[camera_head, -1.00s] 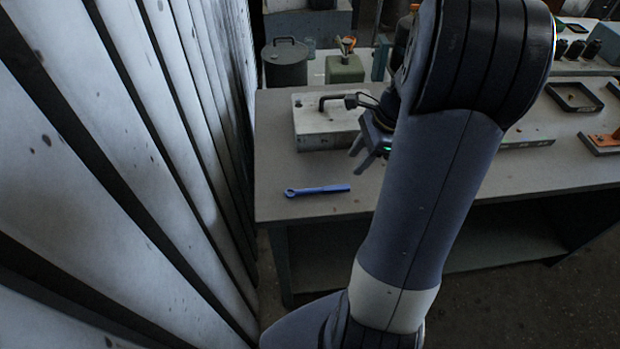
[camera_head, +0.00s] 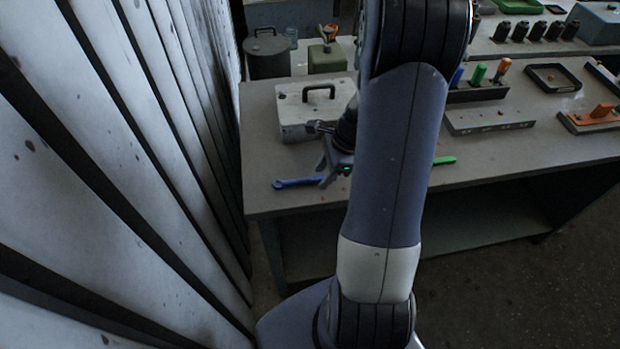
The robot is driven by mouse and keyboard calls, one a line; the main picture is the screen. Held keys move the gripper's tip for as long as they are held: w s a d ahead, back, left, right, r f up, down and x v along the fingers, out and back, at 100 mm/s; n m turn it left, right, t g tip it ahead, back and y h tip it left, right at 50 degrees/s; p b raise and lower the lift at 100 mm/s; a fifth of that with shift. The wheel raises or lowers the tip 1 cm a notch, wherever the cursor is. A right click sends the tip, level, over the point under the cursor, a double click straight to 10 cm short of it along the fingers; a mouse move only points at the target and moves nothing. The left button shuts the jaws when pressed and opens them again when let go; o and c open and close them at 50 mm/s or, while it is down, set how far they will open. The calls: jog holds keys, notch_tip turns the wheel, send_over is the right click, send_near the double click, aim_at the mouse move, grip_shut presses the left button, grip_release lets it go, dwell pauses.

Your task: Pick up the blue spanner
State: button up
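The blue spanner (camera_head: 294,183) lies flat near the front left edge of the workbench. Its ring end points left, and its right part is hidden behind my gripper. My gripper (camera_head: 323,177) is low over the right part of the spanner's handle, with its fingers pointing down and left. The two fingers look apart. I cannot tell whether they touch the spanner.
A grey metal case (camera_head: 296,112) with a black handle stands just behind the spanner. A green tool (camera_head: 445,160) lies right of my arm. A slatted wall (camera_head: 150,150) rises close on the left. Trays and blocks stand on the right of the workbench (camera_head: 520,155).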

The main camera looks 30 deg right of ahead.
jog(key=shift+c, duration=0.2)
grip_shut()
dwell(0.3)
notch_tip(320, 180, up, 10)
dwell(0.5)
jog(key=c, duration=0.6)
grip_release()
grip_shut()
jog(key=shift+d, duration=0.1)
